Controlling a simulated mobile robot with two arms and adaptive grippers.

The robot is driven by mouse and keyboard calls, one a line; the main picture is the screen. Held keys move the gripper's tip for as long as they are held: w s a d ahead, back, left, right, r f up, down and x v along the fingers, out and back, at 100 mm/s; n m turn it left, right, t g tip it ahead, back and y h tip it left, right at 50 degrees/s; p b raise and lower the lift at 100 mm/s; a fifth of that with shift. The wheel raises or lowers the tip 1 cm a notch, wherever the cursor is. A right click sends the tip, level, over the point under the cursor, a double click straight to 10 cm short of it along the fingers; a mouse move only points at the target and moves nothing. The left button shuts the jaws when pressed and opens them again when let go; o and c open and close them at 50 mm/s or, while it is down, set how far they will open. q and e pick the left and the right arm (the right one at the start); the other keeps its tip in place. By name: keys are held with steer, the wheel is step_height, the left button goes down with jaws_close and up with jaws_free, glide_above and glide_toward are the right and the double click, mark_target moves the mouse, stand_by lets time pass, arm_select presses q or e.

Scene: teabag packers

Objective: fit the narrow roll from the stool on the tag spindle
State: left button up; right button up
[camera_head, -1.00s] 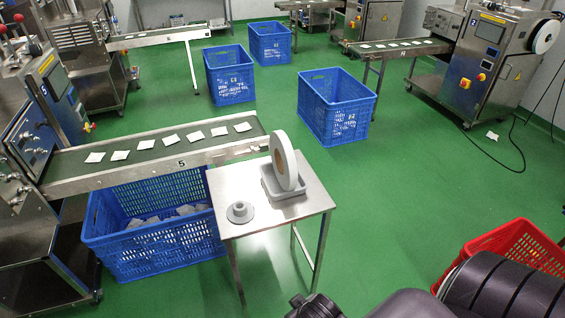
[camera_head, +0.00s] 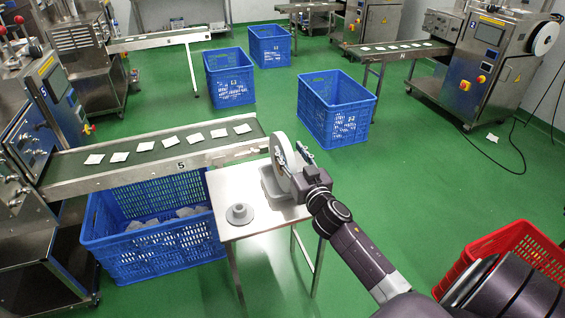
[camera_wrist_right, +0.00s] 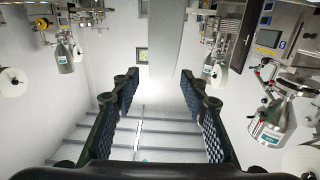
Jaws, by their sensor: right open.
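The narrow white roll (camera_head: 278,150) stands upright on edge in a grey cradle (camera_head: 266,181) on the steel stool (camera_head: 223,187). My right gripper (camera_head: 294,155) is at the roll's upper right part in the head view, with its fingers open. One finger shows right of the roll and part of the gripper overlaps its face; I cannot tell whether they touch. The right wrist view also shows the open right gripper (camera_wrist_right: 158,95) with dark textured pads spread apart. I cannot pick out the tag spindle for certain. My left gripper is not in view.
A grey flanged hub (camera_head: 239,214) lies on the stool's front left. A conveyor (camera_head: 60,186) with white teabags ends close behind the stool, over a blue crate (camera_head: 168,263). A red crate (camera_head: 524,235) stands at lower right. Green floor is clear right of the stool.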

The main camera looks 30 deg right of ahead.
mark_target(282, 140)
steer(key=x, duration=0.6)
steer(key=shift+w+f, duration=0.1)
steer(key=shift+w, duration=0.15)
jaws_close()
